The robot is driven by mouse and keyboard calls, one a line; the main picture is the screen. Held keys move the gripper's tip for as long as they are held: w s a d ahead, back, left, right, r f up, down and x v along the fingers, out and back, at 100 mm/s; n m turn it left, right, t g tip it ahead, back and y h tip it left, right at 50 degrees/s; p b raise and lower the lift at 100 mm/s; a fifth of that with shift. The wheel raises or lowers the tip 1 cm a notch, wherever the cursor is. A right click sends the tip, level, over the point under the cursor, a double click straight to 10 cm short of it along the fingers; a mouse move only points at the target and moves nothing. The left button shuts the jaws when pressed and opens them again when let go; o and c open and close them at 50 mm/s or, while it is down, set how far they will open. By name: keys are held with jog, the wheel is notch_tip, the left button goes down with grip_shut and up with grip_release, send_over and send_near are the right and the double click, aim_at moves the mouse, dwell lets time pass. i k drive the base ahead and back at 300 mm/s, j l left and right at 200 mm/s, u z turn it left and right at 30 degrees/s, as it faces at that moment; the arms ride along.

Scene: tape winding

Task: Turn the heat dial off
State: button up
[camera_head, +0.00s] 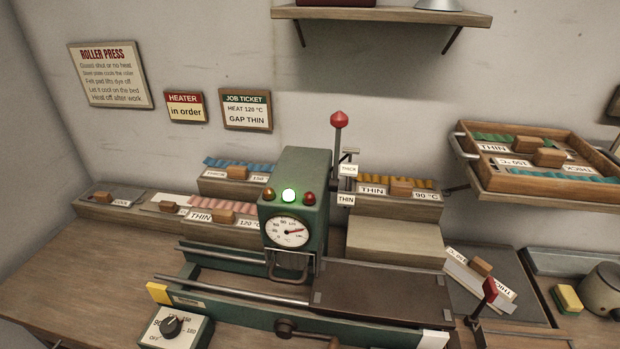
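The heat dial is a dark round knob (171,325) on a pale-faced box (192,336) at the bottom left, in front of the press. Its face carries an OFF mark at lower left, 90 above it and higher numbers round to 180 at the right. The knob's exact setting is too small to tell. The green roller press (318,165) stands behind with a round gauge (289,232), whose red needle points to the right. My gripper is not in view.
A red-knobbed lever (338,118) rises from the press. A crank (300,330) sits at the front, and a red-handled piece (490,288) stands at right. Wooden sample racks (220,232) line the back. Bare bench (60,275) lies left of the dial box.

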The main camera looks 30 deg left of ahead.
aim_at(169, 327)
jog(key=u, duration=2)
